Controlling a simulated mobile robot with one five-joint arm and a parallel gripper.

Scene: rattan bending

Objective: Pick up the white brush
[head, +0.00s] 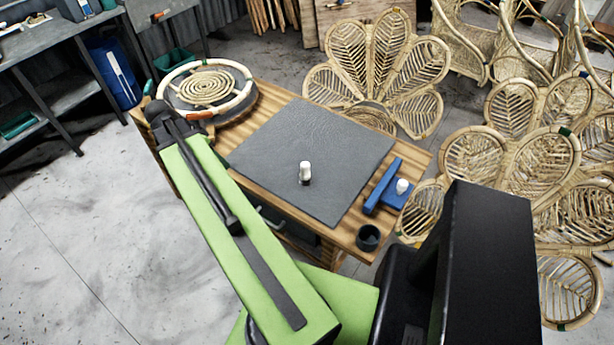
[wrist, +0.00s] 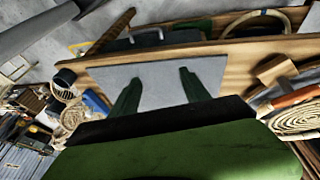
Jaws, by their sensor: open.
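A small upright white object with a dark lower part (head: 305,169) stands on the grey mat (head: 275,135) of the wooden table in the head view. A second small white object (head: 402,186) sits by the blue tray at the table's right side. I cannot tell which of them is the white brush. In the wrist view my gripper (wrist: 157,77) is open, its two dark green fingers apart over the grey mat (wrist: 150,72), with nothing visible between them. The gripper's fingers do not show clearly in the head view.
A dark cup (head: 368,238) stands at the table's near right corner, close to the blue tray (head: 382,188). A round rattan coil (head: 208,88) lies at the table's left end. Rattan chairs (head: 375,65) crowd the back and right. Much of the mat is clear.

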